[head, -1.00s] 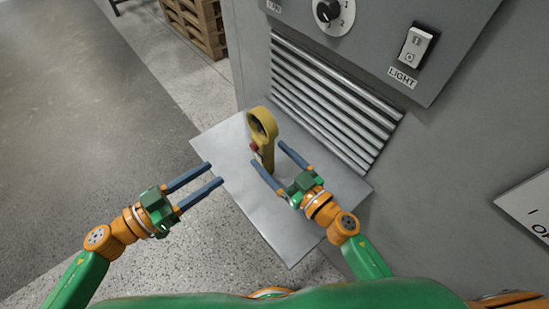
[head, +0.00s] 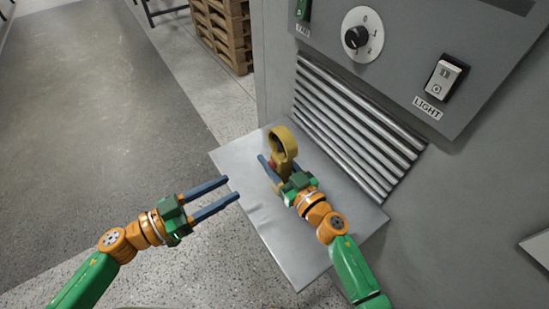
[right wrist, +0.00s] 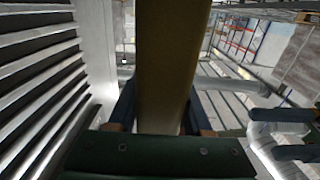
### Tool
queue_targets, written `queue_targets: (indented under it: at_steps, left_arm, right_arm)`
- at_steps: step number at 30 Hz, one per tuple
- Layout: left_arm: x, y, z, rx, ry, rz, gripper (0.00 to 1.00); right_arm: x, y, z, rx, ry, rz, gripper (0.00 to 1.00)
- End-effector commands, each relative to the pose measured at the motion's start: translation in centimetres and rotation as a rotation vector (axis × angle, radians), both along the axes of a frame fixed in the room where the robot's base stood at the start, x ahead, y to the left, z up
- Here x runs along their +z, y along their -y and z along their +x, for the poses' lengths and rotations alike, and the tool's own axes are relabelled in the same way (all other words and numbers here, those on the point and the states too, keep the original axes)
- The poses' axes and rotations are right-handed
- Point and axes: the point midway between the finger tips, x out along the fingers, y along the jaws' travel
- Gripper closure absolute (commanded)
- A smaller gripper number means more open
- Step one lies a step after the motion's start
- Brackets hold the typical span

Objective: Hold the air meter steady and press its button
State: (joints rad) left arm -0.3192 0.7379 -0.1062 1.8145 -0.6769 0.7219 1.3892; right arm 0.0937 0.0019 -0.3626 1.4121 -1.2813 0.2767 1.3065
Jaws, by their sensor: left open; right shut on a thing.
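The metal shelf (head: 300,260) juts out from a grey cabinet with a slatted vent (head: 350,125), a dial (head: 357,38) and a light switch (head: 446,77) above. Wooden pallets (head: 225,35) stand behind. The floor at left is clear.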

Motion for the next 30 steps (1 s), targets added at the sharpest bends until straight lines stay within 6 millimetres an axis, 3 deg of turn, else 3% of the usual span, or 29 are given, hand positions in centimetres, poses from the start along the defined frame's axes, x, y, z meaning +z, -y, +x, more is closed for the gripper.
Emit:
queue_targets:
  at_steps: [2,7,30]
  left_arm:
    - [0.00,0.00,0.00,0.000,0.000,0.000,0.53]
    - [0.00,0.00,0.00,0.000,0.000,0.000,0.99]
    - [-0.01,0.00,0.00,0.000,0.000,0.000,1.00]
  right_arm:
    - [-0.02,0.00,-0.01,0.000,0.000,0.000,1.00]
    - [-0.03,0.00,-0.02,0.000,-0.001,-0.001,1.00]
    - [-0.07,0.00,-0.04,0.000,-0.001,-0.001,1.00]
